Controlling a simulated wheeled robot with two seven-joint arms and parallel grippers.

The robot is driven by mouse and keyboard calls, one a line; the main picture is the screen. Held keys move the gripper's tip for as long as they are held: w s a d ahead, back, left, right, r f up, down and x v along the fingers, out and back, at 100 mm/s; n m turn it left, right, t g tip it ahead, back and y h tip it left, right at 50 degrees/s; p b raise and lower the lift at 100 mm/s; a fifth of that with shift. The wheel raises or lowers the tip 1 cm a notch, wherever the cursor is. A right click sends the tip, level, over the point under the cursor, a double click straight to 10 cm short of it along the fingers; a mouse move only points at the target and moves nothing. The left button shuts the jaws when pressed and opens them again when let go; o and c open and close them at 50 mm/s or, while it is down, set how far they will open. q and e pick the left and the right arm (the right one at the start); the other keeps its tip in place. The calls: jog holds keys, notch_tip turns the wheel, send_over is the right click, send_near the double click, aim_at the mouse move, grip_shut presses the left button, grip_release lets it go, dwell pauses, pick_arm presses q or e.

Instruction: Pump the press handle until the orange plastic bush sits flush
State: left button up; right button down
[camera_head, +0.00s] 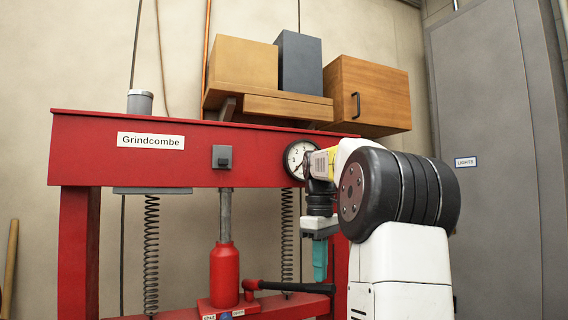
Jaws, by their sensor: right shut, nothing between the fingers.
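The red press frame (90,150) carries a Grindcombe label and fills the left and middle of the head view. A red bottle jack (224,272) stands in it, with its grey ram up under the top beam. The black press handle (300,287) sticks out to the right from the jack's base, close to level. My right gripper (320,270) points down with teal fingers shut and empty. Its tips are just above the handle's outer end; I cannot tell whether they touch it. The orange plastic bush is not visible. My left gripper is not in view.
A round gauge (298,160) sits on the beam, partly behind my right arm. Springs (151,240) hang on both sides of the jack. A shelf above holds boxes (243,64), beside a wooden cabinet (375,95). A grey door (495,150) stands at right.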

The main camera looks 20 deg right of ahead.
notch_tip(320, 180, down, 13)
notch_tip(320, 180, up, 14)
dwell(1.4)
dwell(0.3)
jog(key=shift+f, duration=0.15)
dwell(2.6)
dwell(0.5)
